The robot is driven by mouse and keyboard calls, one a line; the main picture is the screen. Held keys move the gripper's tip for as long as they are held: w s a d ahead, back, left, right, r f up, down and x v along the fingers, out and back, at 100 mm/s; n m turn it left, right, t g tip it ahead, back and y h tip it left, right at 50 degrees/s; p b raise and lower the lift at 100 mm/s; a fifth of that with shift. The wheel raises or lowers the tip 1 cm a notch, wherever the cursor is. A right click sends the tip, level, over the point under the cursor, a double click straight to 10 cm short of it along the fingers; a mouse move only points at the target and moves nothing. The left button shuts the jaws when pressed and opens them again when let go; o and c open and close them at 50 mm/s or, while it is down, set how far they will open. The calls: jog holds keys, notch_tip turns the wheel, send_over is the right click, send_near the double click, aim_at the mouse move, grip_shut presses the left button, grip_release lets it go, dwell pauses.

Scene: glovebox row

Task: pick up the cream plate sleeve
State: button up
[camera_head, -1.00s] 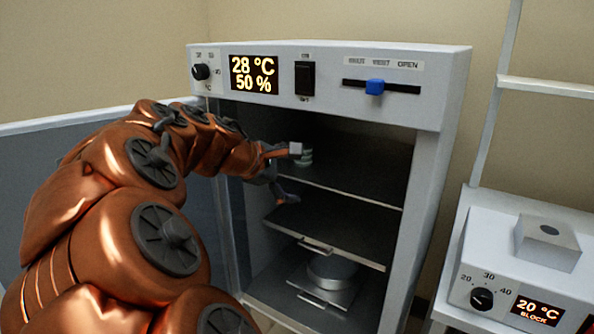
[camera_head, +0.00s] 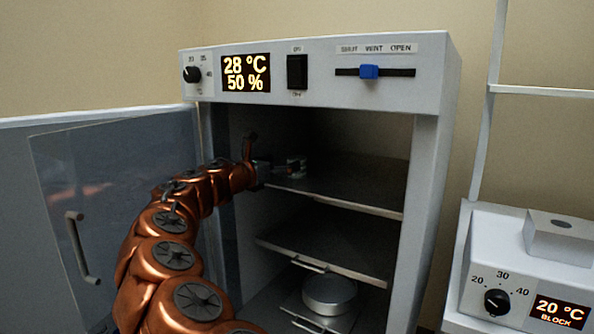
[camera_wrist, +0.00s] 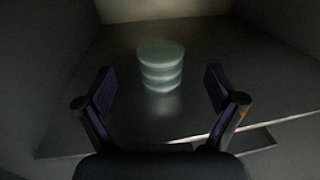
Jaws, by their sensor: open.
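A short round stack of pale, grey-green discs (camera_wrist: 161,67), which looks like the plate sleeve, stands upright on a shelf in the wrist view. Its cream colour does not show in this dim light. My gripper (camera_wrist: 160,80) is open, with one finger to each side of the stack's line and the stack standing ahead between them, apart from both. In the head view my gripper (camera_head: 286,170) reaches into the cabinet just above the top shelf (camera_head: 350,190). There the stack is largely hidden behind the fingers.
The cabinet (camera_head: 425,150) has its glass door (camera_head: 115,190) swung open at the left, beside my arm. A middle shelf (camera_head: 330,245) lies below. A round metal tin (camera_head: 328,293) sits lower down. A block heater (camera_head: 520,270) stands at the right.

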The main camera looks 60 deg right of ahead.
aim_at(303, 156)
jog(key=shift+s+d+f+b, duration=0.1)
jog(key=shift+s+d+b, duration=0.1)
jog(key=shift+d, duration=1.15)
jog(key=shift+s+d+b, duration=0.1)
jog(key=shift+s+d, duration=0.05)
jog(key=shift+d, duration=1.8)
jog(key=shift+c, duration=0.3)
jog(key=c, duration=1.3)
jog(key=shift+r, duration=0.2)
